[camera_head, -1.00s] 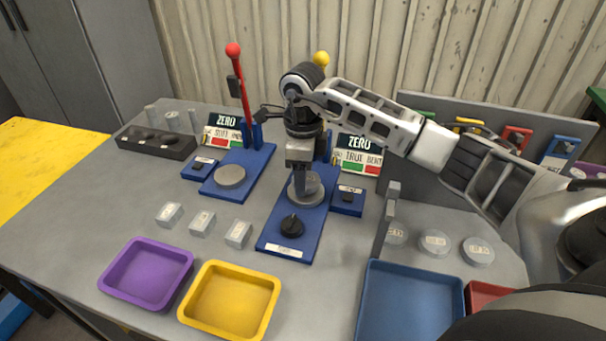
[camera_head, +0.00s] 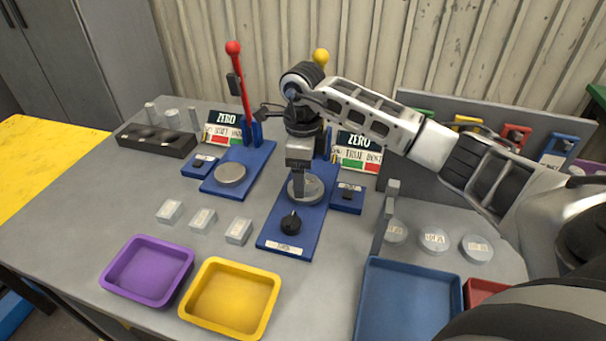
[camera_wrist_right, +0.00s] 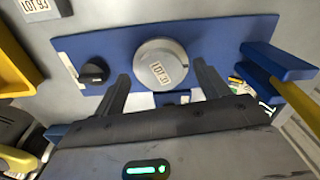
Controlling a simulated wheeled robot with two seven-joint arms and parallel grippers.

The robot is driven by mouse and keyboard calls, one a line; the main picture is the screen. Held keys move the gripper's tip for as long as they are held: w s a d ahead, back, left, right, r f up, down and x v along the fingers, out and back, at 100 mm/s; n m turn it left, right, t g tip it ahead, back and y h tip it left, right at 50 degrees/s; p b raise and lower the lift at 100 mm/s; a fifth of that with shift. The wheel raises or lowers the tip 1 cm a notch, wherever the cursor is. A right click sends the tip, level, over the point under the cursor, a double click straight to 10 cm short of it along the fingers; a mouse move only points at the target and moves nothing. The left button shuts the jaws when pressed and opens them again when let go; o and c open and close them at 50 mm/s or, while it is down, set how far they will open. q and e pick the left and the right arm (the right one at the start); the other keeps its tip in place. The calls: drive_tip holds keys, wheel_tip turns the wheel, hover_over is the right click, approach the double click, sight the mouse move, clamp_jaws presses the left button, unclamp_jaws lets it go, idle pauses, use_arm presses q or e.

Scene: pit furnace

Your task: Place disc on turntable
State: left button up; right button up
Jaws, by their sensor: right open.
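A grey round disc with a printed lot label (camera_wrist_right: 161,68) lies flat on the round plate of the middle blue station (camera_head: 318,215). The disc also shows in the head view (camera_head: 312,189); any turntable under it is mostly hidden. My right gripper (camera_head: 299,178) points down just over the disc. In the wrist view my right gripper (camera_wrist_right: 162,84) has its two fingers spread apart, with the disc in front of and between their tips; contact cannot be told. My left gripper is not in view.
Two labelled discs (camera_head: 434,241) (camera_head: 477,248) lie at the right, with another partly behind a grey post (camera_head: 385,225). Purple (camera_head: 188,262), yellow (camera_head: 270,320) and blue (camera_head: 370,300) trays stand in front. A red-handled lever (camera_head: 240,85) rises at the left station.

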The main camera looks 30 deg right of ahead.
wheel_tip(320, 180, up, 11)
drive_tip(key=b, duration=0.1)
drive_tip(key=shift+f, duration=0.1)
idle(0.5)
